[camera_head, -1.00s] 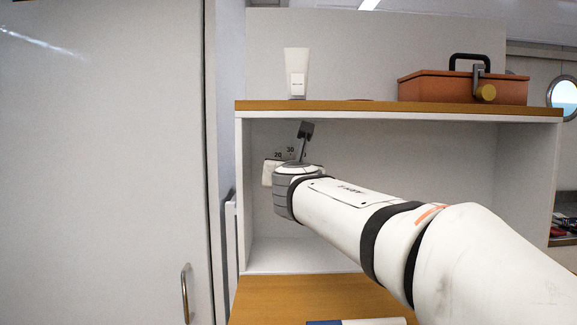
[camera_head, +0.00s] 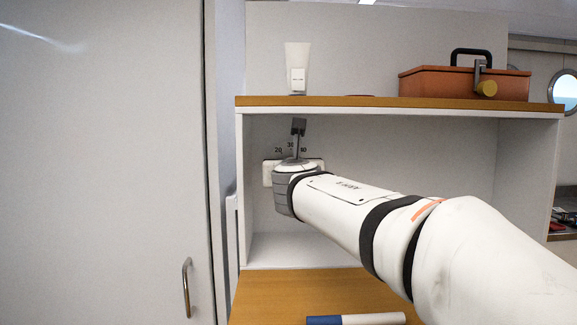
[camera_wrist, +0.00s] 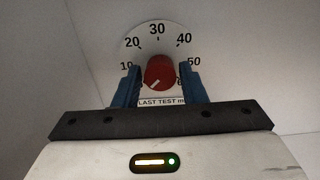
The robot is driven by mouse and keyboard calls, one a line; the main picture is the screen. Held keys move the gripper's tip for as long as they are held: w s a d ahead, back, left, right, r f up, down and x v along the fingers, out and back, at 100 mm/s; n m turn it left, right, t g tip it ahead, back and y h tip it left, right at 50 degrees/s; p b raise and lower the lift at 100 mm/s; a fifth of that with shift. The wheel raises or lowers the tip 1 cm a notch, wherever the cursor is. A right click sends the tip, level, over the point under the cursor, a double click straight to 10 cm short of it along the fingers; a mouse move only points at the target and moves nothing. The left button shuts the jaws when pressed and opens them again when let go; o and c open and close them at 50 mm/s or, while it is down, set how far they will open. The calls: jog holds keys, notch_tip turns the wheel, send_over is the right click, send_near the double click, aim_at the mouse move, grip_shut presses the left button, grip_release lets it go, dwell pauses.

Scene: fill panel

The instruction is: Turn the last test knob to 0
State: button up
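The red last test knob (camera_wrist: 160,71) shows in the wrist view on a round white dial (camera_wrist: 157,48) numbered 10 to 60. Its white pointer mark points to the lower left, towards the low end of the scale. The 0 is not clearly readable beside the left finger. My gripper (camera_wrist: 161,69) has its two blue fingers on either side of the knob, with a narrow gap on each side, so it looks open. A label (camera_wrist: 161,102) reading "LAST TEST" is partly covered below. In the head view the knob and fingers are hidden behind my wrist; dial numbers (camera_head: 290,147) show above it.
The dial is on the back wall of a white shelf unit (camera_head: 400,255). The wooden shelf (camera_head: 345,102) above carries a white tube (camera_head: 298,65) and an orange toolbox (camera_head: 460,83). A blue and white object (camera_head: 355,319) lies on the wooden surface below.

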jog(key=shift+o, duration=1.2)
jog(key=shift+s+r, duration=0.1)
jog(key=shift+s, duration=0.05)
jog(key=s, duration=0.7)
jog(key=shift+s, duration=0.3)
